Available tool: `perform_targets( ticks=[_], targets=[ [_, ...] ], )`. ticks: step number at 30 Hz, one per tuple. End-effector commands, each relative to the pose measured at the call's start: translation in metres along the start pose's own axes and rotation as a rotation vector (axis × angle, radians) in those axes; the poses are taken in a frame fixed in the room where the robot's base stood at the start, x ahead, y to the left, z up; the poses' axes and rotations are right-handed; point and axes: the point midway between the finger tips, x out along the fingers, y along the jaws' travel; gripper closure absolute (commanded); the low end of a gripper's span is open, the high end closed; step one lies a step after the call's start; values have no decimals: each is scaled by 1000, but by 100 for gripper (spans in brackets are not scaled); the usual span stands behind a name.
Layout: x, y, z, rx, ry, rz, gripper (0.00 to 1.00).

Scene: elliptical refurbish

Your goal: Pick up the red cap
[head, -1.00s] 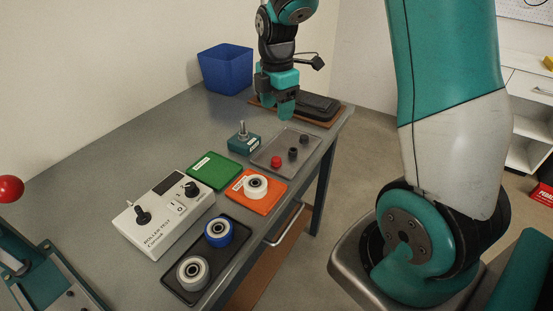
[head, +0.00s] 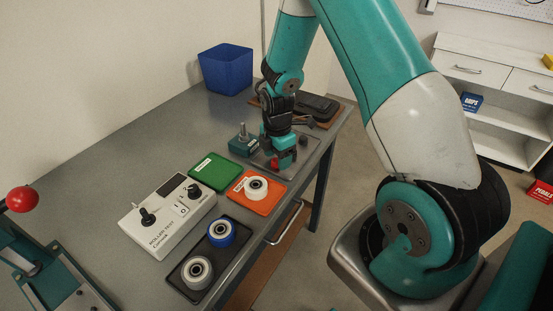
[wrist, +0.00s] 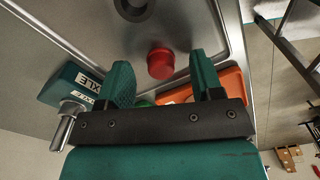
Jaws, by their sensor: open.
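The red cap (wrist: 161,64) sits on the grey metal tray (wrist: 205,22) in the wrist view. My gripper (wrist: 163,82) is open, with one finger on each side of the view and the cap just past the fingertips, between their lines. In the head view my gripper (head: 280,157) is low over the tray. The red cap (head: 275,162) shows only in part there, beside the fingers. I cannot tell whether a finger touches it.
A dark cap (wrist: 132,8) lies on the tray near the red one. The teal axle block (wrist: 75,88) stands close to my left finger. An orange mat (head: 268,200) with a white roller (head: 256,188) and a green mat (head: 208,172) lie nearby. A blue bin (head: 226,69) stands at the back.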

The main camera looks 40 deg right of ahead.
Motion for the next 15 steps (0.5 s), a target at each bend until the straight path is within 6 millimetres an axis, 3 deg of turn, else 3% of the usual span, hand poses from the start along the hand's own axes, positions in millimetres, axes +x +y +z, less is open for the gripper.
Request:
perform_targets(
  ticks=[9,11,15],
  targets=[
    [9,0,0,0,0,2,40],
    [9,0,0,0,0,2,51],
    [8,0,0,0,0,2,83]
  ],
)
